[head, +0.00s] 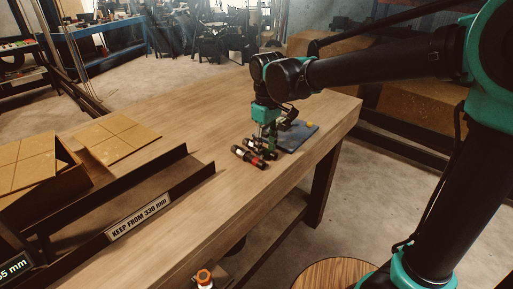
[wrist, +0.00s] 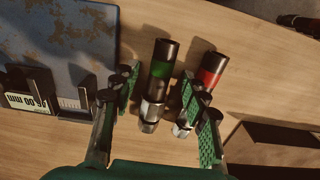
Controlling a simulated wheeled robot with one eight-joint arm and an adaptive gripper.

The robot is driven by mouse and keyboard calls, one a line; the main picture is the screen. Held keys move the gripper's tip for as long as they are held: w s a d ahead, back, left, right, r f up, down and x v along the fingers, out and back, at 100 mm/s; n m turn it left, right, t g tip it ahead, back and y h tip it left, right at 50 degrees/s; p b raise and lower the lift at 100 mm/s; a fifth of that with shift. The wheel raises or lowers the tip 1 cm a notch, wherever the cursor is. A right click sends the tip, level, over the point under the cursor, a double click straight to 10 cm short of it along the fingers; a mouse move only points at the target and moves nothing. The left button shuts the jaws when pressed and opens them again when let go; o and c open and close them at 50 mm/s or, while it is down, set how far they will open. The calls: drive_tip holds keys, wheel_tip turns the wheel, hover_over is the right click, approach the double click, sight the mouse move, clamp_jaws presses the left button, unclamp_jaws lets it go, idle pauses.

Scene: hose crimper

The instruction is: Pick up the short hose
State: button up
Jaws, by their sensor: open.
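Two short hose pieces with black ends and silver metal fittings lie side by side on the bench: a green-banded one (wrist: 162,68) and a red-banded one (wrist: 212,70). I cannot tell which is the short hose. In the head view, the red-banded piece (head: 248,157) lies at the front and my gripper partly hides the other. My gripper (wrist: 166,100) is open and points down over them. The green-banded hose lies between its green-padded fingers in the wrist view; the right finger overlaps the red-banded hose. I see no clear grip on either.
A worn blue plate (wrist: 62,35) lies left of the hoses in the wrist view, with a gauge showing a mm display (wrist: 27,103) by it. A dark trough labelled "KEEP FROM 330 mm" (head: 138,219) stands on the wooden bench (head: 205,110), whose middle is clear.

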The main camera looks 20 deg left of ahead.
drive_tip(key=shift+f, duration=0.3)
drive_tip(key=shift+c, duration=0.6)
clamp_jaws()
drive_tip(key=shift+r, duration=0.1)
